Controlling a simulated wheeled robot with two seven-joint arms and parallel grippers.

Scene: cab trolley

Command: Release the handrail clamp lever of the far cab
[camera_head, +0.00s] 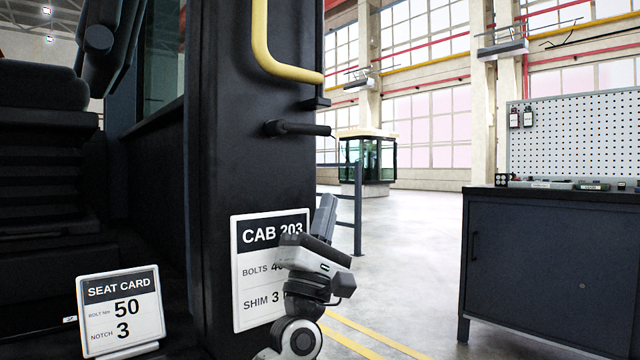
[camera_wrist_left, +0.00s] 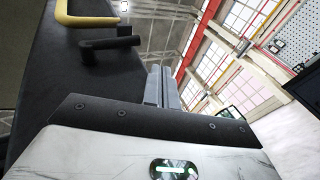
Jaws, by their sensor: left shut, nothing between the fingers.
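A black lever (camera_head: 298,129) sticks out sideways from the dark cab post (camera_head: 250,165), under the yellow handrail (camera_head: 262,45). A small dark bracket (camera_head: 315,103) sits at the handrail's lower end. My left gripper (camera_head: 325,212) is shut and empty, pointing up, below the lever and apart from it, in front of the CAB 203 sign (camera_head: 245,275). In the left wrist view, the fingers (camera_wrist_left: 162,87) are together, with the lever (camera_wrist_left: 110,46) and handrail (camera_wrist_left: 72,18) beyond them to the upper left. My right gripper is not in view.
A SEAT CARD sign (camera_head: 120,310) stands at lower left by a dark seat (camera_head: 40,130). A dark cabinet (camera_head: 550,265) with a pegboard (camera_head: 575,135) stands at right. Floor between is clear.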

